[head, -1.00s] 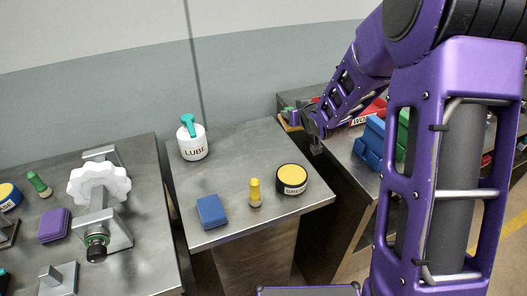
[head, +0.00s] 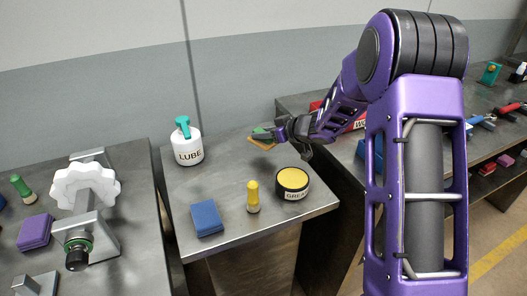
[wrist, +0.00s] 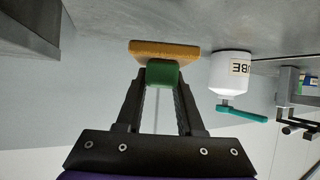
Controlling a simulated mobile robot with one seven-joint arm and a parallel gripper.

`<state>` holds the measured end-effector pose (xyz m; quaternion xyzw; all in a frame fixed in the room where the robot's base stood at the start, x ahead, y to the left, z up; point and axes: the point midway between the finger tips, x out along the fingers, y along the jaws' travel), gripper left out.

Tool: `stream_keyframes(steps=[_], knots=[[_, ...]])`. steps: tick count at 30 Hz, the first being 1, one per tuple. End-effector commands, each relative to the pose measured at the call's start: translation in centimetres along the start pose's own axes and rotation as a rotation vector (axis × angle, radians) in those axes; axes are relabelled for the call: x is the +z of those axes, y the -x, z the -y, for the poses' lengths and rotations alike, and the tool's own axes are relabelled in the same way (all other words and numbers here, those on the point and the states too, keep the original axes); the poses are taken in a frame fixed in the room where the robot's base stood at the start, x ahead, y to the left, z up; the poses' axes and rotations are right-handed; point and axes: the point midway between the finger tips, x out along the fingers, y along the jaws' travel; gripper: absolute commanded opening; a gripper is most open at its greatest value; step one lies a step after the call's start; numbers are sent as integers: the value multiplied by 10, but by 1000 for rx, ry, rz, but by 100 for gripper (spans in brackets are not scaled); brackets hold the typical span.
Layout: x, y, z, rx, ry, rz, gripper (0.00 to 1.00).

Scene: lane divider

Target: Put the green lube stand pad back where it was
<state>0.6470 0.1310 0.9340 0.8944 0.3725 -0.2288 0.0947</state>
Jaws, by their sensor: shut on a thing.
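The green lube stand pad has a green grip block (wrist: 163,74) on a tan-orange slab (wrist: 165,50). My gripper (wrist: 162,86) is shut on the green block, with a finger on each side. In the head view my gripper (head: 279,133) holds the pad (head: 262,143) over the back right part of the middle stand (head: 240,165). The fingers hide part of the pad there. I cannot tell whether the slab touches the stand top. The white LUBE bottle (head: 187,145) stands upright at the back left of that stand; it also shows inverted in the wrist view (wrist: 231,75).
On the middle stand are a blue pad (head: 207,218), a yellow-topped peg (head: 253,197) and a black GREASE tin (head: 292,184). A bench with a white handwheel (head: 84,187) stands left. Another bench holds tools at right. The stand's centre is clear.

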Motion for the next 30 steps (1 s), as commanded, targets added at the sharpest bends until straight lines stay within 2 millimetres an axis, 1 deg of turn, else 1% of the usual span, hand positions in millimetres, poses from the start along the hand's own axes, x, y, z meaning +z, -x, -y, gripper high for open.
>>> stream_keyframes(steps=[1,5,9,12,19,23,24,26,27,29,30], knots=[[6,-3,0,-1,-1,0,0],[13,-7,0,-1,0,0,0],[31,-17,1,-2,-1,1,0],[40,-22,0,-1,0,0,0],[39,-22,0,0,1,-1,0],[42,-23,0,0,0,-1,0],[43,-24,0,1,0,-1,38],[42,-23,0,1,1,-1,49],[42,-23,0,1,1,-1,56],[42,-23,0,1,1,-1,67],[42,-23,0,1,1,-1,67]])
